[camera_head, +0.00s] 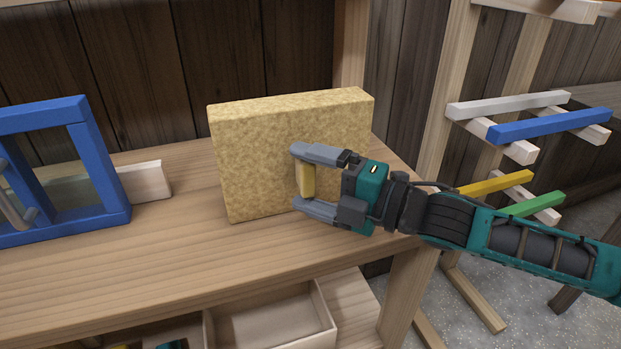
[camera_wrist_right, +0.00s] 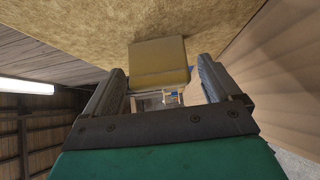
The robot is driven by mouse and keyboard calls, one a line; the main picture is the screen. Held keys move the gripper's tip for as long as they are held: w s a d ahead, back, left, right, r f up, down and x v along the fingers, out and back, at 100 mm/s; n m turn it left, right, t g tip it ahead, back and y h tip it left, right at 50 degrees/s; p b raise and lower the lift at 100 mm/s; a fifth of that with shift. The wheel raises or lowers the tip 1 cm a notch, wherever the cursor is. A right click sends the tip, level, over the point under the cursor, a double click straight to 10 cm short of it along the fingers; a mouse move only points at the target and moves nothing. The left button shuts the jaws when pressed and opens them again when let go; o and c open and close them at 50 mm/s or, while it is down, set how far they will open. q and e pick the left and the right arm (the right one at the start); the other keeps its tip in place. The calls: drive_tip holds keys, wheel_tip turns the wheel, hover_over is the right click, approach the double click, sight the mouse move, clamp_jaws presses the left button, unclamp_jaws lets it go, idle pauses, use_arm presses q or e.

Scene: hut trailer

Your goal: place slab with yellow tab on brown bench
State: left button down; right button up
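A thick tan slab (camera_head: 255,140) with a speckled surface stands upright on its long edge on the brown wooden bench (camera_head: 190,265), towards the bench's right end. Its yellow tab (camera_head: 307,180) sticks out of the broad front face. My right gripper (camera_head: 297,178) reaches in from the right with one finger above and one below the tab. In the right wrist view the tab (camera_wrist_right: 159,58) lies between the fingers of the right gripper (camera_wrist_right: 161,70), with gaps on both sides, so the gripper is open around it. My left gripper is not in view.
A blue frame (camera_head: 95,165) stands at the bench's left, with a pale block (camera_head: 145,181) behind it. Bare bench top lies between frame and slab. An open wooden box (camera_head: 270,320) sits below. A rack with coloured bars (camera_head: 550,125) stands at right.

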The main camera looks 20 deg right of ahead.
drive_tip(key=shift+o, duration=0.3)
drive_tip(key=shift+r, duration=0.25)
drive_tip(key=shift+s+d+f, duration=0.1)
drive_tip(key=shift+d+f, duration=0.05)
drive_tip(key=shift+d, duration=0.05)
drive_tip(key=v, duration=0.4)
drive_tip(key=shift+s+d+f, duration=0.1)
drive_tip(key=shift+s+d, duration=0.05)
drive_tip(key=shift+b+v, duration=0.3)
drive_tip(key=shift+v, duration=1.7)
drive_tip(key=p+v, duration=0.1)
drive_tip(key=v, duration=0.2)
